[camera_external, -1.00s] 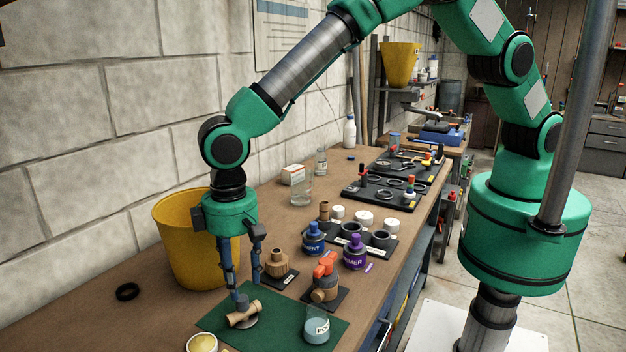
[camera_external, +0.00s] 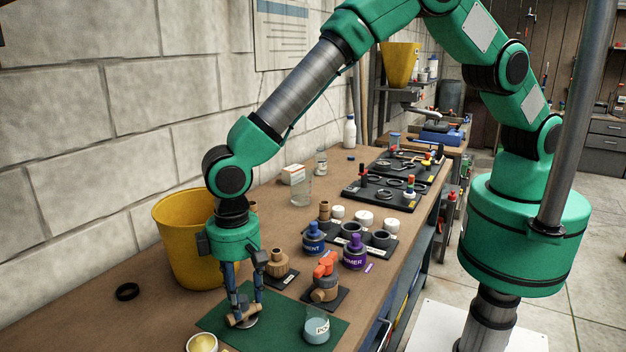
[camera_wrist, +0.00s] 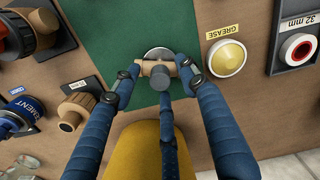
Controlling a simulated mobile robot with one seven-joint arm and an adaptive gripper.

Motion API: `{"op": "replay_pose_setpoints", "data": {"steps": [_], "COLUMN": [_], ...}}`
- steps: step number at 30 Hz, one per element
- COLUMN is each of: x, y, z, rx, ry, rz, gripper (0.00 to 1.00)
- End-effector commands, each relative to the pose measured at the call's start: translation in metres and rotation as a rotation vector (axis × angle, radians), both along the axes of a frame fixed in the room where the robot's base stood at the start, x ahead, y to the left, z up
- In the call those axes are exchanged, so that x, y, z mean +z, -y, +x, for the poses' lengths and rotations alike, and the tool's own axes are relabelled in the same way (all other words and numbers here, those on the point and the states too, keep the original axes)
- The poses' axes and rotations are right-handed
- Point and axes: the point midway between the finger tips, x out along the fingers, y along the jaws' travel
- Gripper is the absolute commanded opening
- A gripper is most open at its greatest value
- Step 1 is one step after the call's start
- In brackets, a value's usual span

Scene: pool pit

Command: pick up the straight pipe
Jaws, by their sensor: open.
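A short tan straight pipe (camera_external: 244,316) lies on the green mat (camera_external: 285,312), beside or partly over a small silver disc; the wrist view also shows the pipe (camera_wrist: 149,68) in front of the disc (camera_wrist: 157,53). My gripper (camera_external: 246,307) points down over the pipe with its fingertips low around it. In the wrist view, my gripper (camera_wrist: 160,80) is open, with one blue finger to each side of the pipe and a third finger's grey tip over its near side. Whether any finger touches the pipe is unclear.
A yellow bucket (camera_external: 175,240) stands close behind my gripper. A tan fitting (camera_external: 278,263), an orange-handled valve (camera_external: 325,285) and a glass jar (camera_external: 317,326) stand to the right. A yellow-topped grease tin (camera_external: 203,343) is at the near edge.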

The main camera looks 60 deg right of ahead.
Motion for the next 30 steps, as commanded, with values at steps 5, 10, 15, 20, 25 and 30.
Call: {"op": "replay_pose_setpoints", "data": {"steps": [5, 10, 15, 20, 25, 30], "x": [0.0002, 0.0001, 0.0002, 0.0002, 0.0002, 0.0007], "y": [-0.0003, -0.0003, -0.0003, -0.0003, -0.0003, -0.0006], "z": [0.0002, 0.0002, 0.0002, 0.0002, 0.0001, 0.0003], "rx": [0.000, 0.000, 0.000, 0.000, 0.000, 0.000], "ry": [0.001, 0.001, 0.001, 0.001, 0.001, 0.000], "rz": [0.000, 0.000, 0.000, 0.000, 0.000, 0.001], "gripper": [0.43, 0.43, 0.43, 0.15, 0.00, 0.00]}}
